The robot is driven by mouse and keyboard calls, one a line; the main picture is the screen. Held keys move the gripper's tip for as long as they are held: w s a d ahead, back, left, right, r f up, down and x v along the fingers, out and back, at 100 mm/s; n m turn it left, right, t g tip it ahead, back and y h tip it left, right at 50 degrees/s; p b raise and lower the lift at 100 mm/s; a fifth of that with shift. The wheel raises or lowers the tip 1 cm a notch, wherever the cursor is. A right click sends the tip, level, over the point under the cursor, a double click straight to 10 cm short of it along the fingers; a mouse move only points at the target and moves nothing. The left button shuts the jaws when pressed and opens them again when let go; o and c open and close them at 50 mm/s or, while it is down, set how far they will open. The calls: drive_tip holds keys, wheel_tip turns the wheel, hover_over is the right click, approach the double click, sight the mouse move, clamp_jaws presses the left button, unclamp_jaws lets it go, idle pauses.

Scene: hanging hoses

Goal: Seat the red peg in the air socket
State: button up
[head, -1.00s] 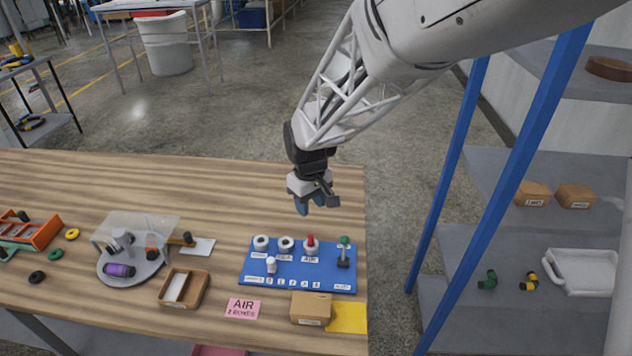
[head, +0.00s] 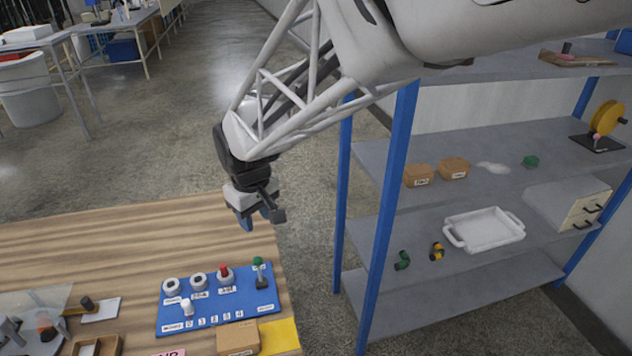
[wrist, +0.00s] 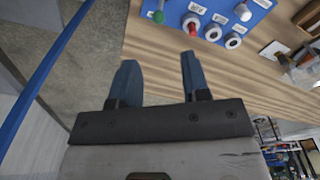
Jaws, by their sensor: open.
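The red peg (head: 224,270) stands upright at a white ring-shaped socket (head: 225,278) on the blue board (head: 215,316), the rightmost of three rings. Whether it is fully seated I cannot tell. The label below that ring is too small to read surely now. The wrist view shows the red peg (wrist: 190,25) and the board (wrist: 212,10) at the top. My gripper (head: 247,222) is open and empty, in the air above and behind the board. Its two blue fingers (wrist: 160,75) show apart in the wrist view, with nothing between them.
A green-topped lever (head: 260,272) and a white peg (head: 187,308) stand on the board. A cardboard box (head: 238,338) lies in front, by a yellow sheet (head: 280,337). Right of the table (head: 110,238) is a blue-posted shelf (head: 450,272) with a white tray (head: 484,229). The table behind the board is clear.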

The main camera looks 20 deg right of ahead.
drive_tip(key=s+d+r+m+t, duration=0.1)
drive_tip(key=s+d+r+m, duration=0.2)
drive_tip(key=s+d, duration=0.5)
drive_tip(key=s+d+r+m, duration=0.3)
drive_tip(key=s+d, duration=0.4)
drive_tip(key=s, duration=0.5)
drive_tip(key=shift+s+d+r+t, duration=0.2)
drive_tip(key=shift+d+r+t, duration=0.2)
drive_tip(key=shift+r, duration=0.15)
